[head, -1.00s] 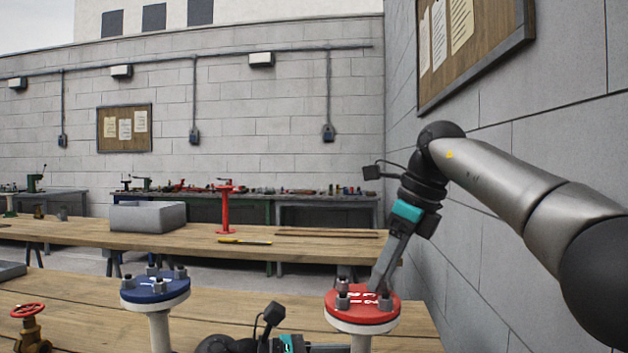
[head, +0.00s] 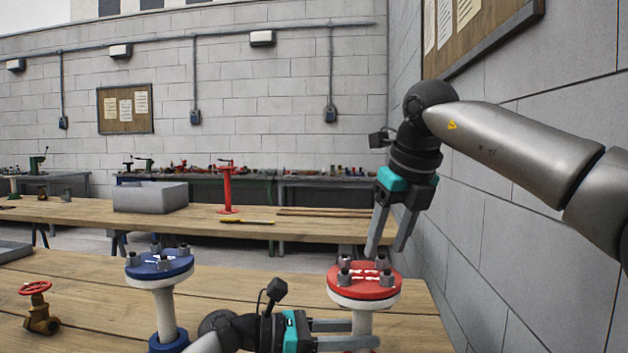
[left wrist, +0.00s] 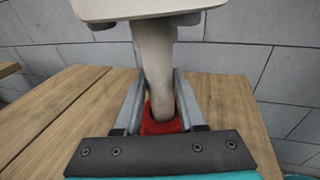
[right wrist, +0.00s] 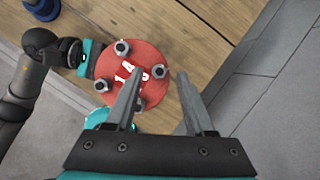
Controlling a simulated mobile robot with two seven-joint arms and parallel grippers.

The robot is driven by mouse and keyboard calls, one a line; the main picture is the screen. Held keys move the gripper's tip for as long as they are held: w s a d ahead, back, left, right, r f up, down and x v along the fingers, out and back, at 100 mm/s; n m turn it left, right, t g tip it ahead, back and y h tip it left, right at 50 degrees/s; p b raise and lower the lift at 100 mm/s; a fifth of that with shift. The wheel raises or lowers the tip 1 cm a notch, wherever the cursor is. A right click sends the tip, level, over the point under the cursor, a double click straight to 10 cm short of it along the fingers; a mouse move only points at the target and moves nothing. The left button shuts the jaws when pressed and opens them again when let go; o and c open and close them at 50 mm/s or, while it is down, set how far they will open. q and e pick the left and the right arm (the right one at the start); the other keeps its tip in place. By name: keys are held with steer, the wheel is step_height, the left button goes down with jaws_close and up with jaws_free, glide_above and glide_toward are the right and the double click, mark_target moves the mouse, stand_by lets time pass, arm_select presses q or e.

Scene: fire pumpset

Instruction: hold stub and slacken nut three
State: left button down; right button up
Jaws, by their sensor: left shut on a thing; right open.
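The red-topped stub stands on the near bench. Its red flange (head: 364,284) carries several nuts around white markings and also shows from above in the right wrist view (right wrist: 112,66). My left gripper (head: 374,334) is shut around the stub's pale neck (left wrist: 155,60), below the flange; the flange's pale underside (left wrist: 110,8) is overhead in the left wrist view. My right gripper (head: 386,252) is open and empty above the flange, pointing down. In the right wrist view one nut (right wrist: 157,71) appears between its fingertips. I cannot tell which nut is three.
A blue-flanged stub (head: 160,268) stands left on the near bench (head: 80,285), with a brass valve (head: 40,318) with a red wheel farther left. A second bench behind holds a grey bin (head: 150,197), a red stand (head: 227,190) and a yellow-handled tool (head: 247,221). A block wall (head: 500,220) is close at right.

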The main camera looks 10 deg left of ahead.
steer(key=v, duration=1.1)
steer(key=a+r+n+y, duration=0.3)
steer(key=a+r+y, duration=0.3)
steer(key=a, duration=0.4)
steer(key=a+r+y, duration=0.3)
steer(key=r+y, duration=0.6)
steer(key=r, duration=0.2)
steer(key=shift+w+a+r, duration=0.2)
steer(key=shift+w+r, duration=0.1)
steer(key=shift+w, duration=0.15)
